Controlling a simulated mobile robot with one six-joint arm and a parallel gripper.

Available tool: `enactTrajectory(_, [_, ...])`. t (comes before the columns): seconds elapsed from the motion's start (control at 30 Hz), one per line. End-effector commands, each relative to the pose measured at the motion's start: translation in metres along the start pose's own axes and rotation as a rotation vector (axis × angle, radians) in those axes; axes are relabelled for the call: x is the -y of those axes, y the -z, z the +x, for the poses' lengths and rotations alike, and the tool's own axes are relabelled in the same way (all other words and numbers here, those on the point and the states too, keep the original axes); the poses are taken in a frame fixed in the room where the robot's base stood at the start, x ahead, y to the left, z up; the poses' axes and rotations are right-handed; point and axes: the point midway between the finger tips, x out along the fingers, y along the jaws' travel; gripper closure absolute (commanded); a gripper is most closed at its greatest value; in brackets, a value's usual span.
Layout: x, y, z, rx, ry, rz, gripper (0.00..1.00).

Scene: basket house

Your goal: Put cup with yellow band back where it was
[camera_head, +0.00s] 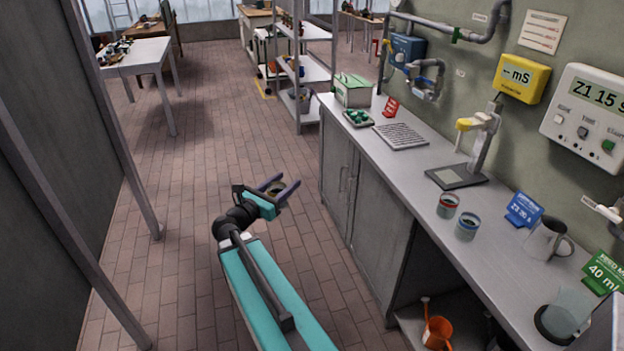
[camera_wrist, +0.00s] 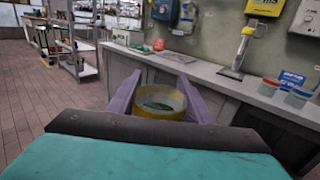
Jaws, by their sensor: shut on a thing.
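The cup with the yellow band (camera_wrist: 160,101) is between the two purple fingers of my gripper (camera_wrist: 157,95) in the wrist view. The fingers are shut on it, one at each side, and I look down into its open top. In the head view my gripper (camera_head: 280,193) is out over the brick floor, left of the counter. The cup (camera_head: 275,188) shows there only as a small part between the fingers. Two other cups stand on the counter: one with a red band (camera_head: 447,205) and one with a blue band (camera_head: 467,226).
The grey counter (camera_head: 420,170) runs along the right wall. On it are a grey rack (camera_head: 401,136), a tray of green things (camera_head: 358,118), a stand on a dark plate (camera_head: 457,176), a metal mug (camera_head: 546,240) and small signs. A shelf unit (camera_head: 318,70) stands beyond.

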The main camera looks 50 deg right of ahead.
Motion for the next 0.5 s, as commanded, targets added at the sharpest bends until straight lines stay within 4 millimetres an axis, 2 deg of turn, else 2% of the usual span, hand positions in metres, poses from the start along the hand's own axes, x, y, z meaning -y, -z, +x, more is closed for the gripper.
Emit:
enactTrajectory(0.03, [-0.011, 0.001, -0.013, 0.0, -0.022, 0.0, 0.83])
enactTrajectory(0.2, [-0.04, 0.002, -0.054, 0.0, -0.085, 0.0, 0.83])
enactTrajectory(0.5, [-0.083, 0.006, -0.131, -0.001, -0.195, -0.001, 0.83])
